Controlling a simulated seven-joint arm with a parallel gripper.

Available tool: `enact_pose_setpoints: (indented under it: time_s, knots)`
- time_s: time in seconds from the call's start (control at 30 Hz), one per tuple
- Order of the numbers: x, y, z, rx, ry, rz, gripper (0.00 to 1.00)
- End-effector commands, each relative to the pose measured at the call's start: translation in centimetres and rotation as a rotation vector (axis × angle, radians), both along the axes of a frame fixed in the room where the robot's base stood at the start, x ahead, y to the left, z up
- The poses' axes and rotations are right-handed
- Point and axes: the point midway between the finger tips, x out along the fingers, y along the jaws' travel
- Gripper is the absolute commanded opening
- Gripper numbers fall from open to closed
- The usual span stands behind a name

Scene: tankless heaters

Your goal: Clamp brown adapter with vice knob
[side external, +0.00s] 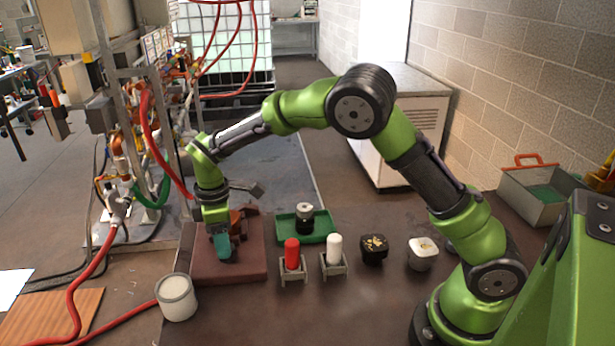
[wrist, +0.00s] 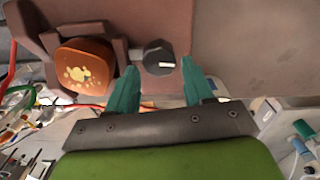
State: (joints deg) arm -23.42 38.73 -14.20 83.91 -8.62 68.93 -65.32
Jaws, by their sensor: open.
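The brown adapter (wrist: 85,65), a rounded orange-brown block with a yellowish pattern on its face, sits between the jaws of the brown-grey vice (wrist: 118,42) in the wrist view. I cannot tell whether the jaws press on it. The black vice knob (wrist: 159,57) has a pale line on its face and lies right of the adapter. My gripper (wrist: 159,68) is open, with its teal fingertips on either side of the knob; contact is not clear. In the side view, my gripper (side external: 221,246) points down over the red-brown base plate (side external: 250,262) and hides the knob.
A green tray (side external: 321,234) holding a black-and-white cylinder stands behind. Red (side external: 292,254) and white (side external: 334,249) cylinders in small stands are right of the plate, then black (side external: 374,249) and white-topped (side external: 422,253) blocks. A white cup (side external: 176,297) stands at the front left.

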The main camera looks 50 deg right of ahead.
Motion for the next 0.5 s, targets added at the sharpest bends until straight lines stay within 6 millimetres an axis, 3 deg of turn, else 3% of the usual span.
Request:
enact_pose_setpoints:
  time_s: [0.2, 0.5]
  knots:
    - [0.0, 0.0, -1.7, -0.001, -0.001, 0.000, 0.52]
    - [0.0, 0.0, -1.8, 0.001, -0.001, -0.001, 0.50]
